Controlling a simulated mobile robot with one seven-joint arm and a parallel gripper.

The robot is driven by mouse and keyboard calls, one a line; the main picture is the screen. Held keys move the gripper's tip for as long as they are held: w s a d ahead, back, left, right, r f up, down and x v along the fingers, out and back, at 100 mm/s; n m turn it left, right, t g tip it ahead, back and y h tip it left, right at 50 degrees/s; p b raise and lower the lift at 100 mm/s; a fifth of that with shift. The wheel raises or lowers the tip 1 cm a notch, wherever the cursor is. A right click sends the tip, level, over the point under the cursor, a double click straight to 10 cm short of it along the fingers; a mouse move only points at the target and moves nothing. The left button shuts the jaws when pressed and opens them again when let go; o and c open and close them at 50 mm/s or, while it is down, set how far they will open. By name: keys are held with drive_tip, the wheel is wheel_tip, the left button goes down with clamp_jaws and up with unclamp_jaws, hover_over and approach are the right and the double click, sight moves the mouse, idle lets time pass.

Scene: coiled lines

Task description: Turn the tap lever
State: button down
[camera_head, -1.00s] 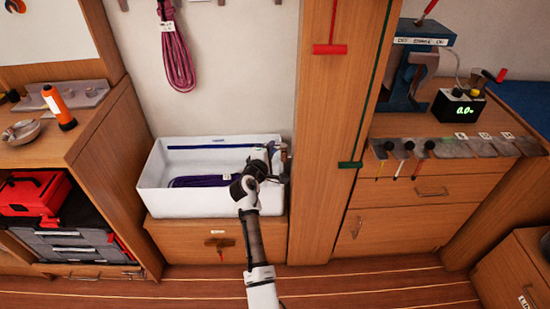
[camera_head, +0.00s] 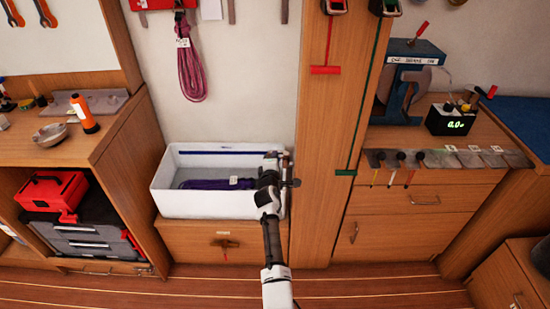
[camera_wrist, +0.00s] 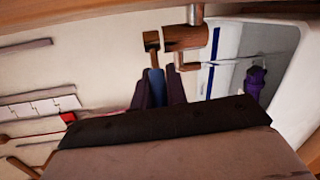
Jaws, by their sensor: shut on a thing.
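The tap (camera_wrist: 186,38) is a copper-brown body with a spout. Its lever (camera_wrist: 155,76) has a blue grip and a brown end piece. In the wrist view my gripper (camera_wrist: 160,88) has its two dark fingers on either side of the blue grip, shut on it. In the head view my gripper (camera_head: 275,174) is at the right end of the white basin (camera_head: 165,187), where my wrist covers much of the tap. The lever cannot be made out there.
A purple coiled line (camera_head: 205,184) lies in the basin. A wooden post (camera_head: 318,190) stands just right of the tap. A pink coiled line (camera_head: 192,72) hangs on the wall above. A workbench with tools is at the right; open floor lies in front.

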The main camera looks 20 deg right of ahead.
idle(0.4)
drive_tip(key=c, duration=1.4)
unclamp_jaws()
drive_tip(key=v, duration=1.3)
drive_tip(key=shift+s, duration=0.4)
drive_tip(key=shift+a, duration=0.1)
